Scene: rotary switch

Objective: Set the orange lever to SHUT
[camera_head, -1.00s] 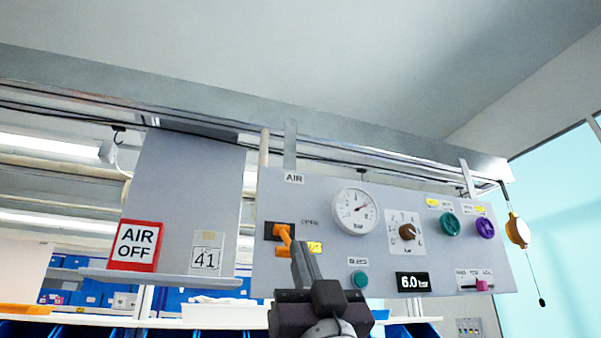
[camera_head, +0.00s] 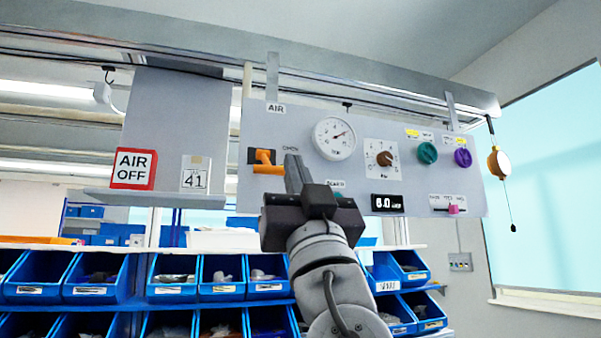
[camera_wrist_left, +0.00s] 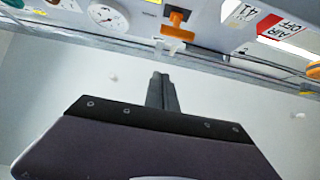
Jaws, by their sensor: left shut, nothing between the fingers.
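The orange lever (camera_head: 264,157) sits on a dark plate at the left of the grey panel (camera_head: 235,190). It has an orange crossbar below its stem and also shows in the left wrist view (camera_wrist_left: 178,17). A small OPEN label (camera_head: 290,148) is right of it; no SHUT label is readable. My left gripper (camera_head: 293,158) is shut and empty. Its fingertips appear just right of the lever in the head view and cover part of the panel. In the left wrist view, the fingers (camera_wrist_left: 161,76) are apart from the lever. My right gripper is not in view.
The panel also carries a gauge (camera_head: 334,138), a brown knob (camera_head: 384,158), green (camera_head: 427,153) and purple (camera_head: 463,157) knobs and a pink slider (camera_head: 453,209). An AIR OFF sign (camera_head: 134,169) stands on a shelf to the left. Blue bins (camera_head: 97,278) fill the space below.

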